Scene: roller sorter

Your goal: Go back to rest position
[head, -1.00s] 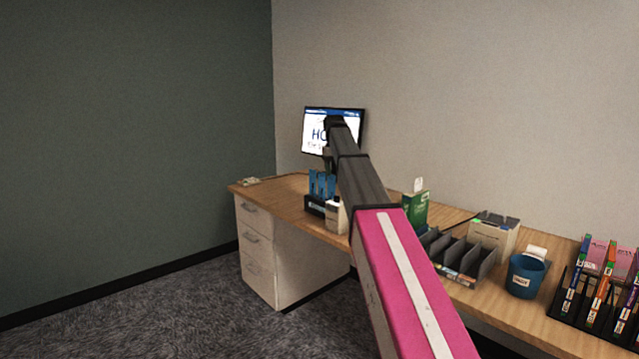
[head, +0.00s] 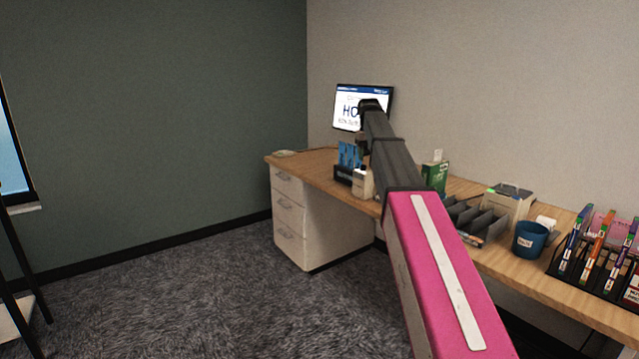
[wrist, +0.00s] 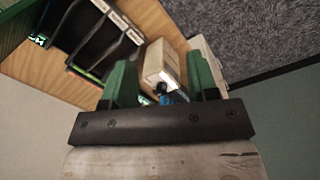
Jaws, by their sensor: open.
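My pink and black arm stretches from the lower right of the head view toward the desk and covers part of the monitor. My gripper shows in the wrist view (wrist: 163,85), with two green fingers standing apart and nothing visible held between them. Beyond the fingers lie a pale box (wrist: 160,62) and something blue, at a distance I cannot judge. In the head view the fingers are mostly hidden by the arm.
White drawers (head: 290,215) stand below. Carpet (head: 190,290) at left is clear; a dark-legged stand (head: 20,300) is at the edge.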

